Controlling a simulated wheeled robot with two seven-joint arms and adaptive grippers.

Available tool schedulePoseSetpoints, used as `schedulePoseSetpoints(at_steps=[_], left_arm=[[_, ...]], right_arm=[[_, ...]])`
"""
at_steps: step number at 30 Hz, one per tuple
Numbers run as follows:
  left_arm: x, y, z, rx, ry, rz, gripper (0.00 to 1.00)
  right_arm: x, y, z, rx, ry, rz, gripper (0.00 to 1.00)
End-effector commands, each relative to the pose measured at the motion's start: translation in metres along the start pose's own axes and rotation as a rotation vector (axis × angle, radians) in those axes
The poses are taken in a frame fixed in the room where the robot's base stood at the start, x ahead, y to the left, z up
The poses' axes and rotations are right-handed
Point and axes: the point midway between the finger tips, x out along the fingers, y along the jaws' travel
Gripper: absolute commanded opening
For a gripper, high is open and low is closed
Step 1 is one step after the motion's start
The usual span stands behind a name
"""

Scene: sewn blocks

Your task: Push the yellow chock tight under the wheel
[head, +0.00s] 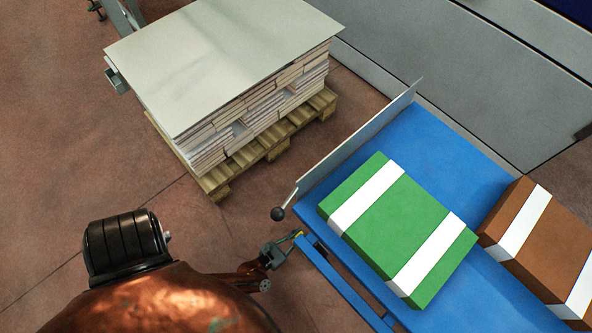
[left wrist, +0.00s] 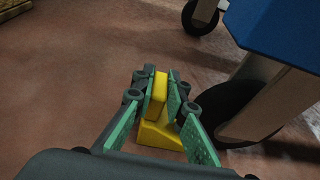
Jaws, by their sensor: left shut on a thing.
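The yellow chock (left wrist: 158,136) sits low at the wheel's left in the left wrist view, a wedge with an upright grip block. My left gripper (left wrist: 160,92) is shut on that block, a green pad on each side. It shows in the head view (head: 281,250) beside the blue table's front left corner, with only a speck of yellow at its tip. The dark wheel (left wrist: 222,100) stands under the blue table (head: 437,147), partly behind a pale leg. My right finger covers the space between chock and wheel, so I cannot tell whether they touch. My right gripper is out of view.
A green parcel (head: 397,222) and a brown parcel (head: 545,245) with white bands lie on the table. A lever with a black knob (head: 278,213) sticks out at its corner. A wooden pallet (head: 272,142) with stacked sheets stands behind. A second wheel (left wrist: 200,17) stands farther back.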

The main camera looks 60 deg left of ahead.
Motion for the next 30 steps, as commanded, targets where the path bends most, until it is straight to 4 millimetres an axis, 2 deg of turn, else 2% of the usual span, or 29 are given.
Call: schedulePoseSetpoints(at_steps=[8, 9, 17, 26, 30], left_arm=[[0.0, -0.003, 0.0, -0.001, 0.001, -0.002, 0.0], [0.0, -0.003, 0.0, -0.001, 0.001, -0.003, 0.15], [0.0, -0.002, 0.0, 0.0, 0.001, -0.001, 0.33], [-0.002, -0.001, 0.0, 0.0, 0.001, -0.001, 0.33], [-0.014, -0.001, -0.001, 0.0, 0.003, -0.001, 0.33]], right_arm=[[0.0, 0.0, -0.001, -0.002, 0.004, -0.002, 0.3], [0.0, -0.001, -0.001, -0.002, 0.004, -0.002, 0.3], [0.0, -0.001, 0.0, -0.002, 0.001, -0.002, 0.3], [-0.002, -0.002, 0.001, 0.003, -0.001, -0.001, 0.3], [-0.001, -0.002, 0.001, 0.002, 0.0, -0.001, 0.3]])
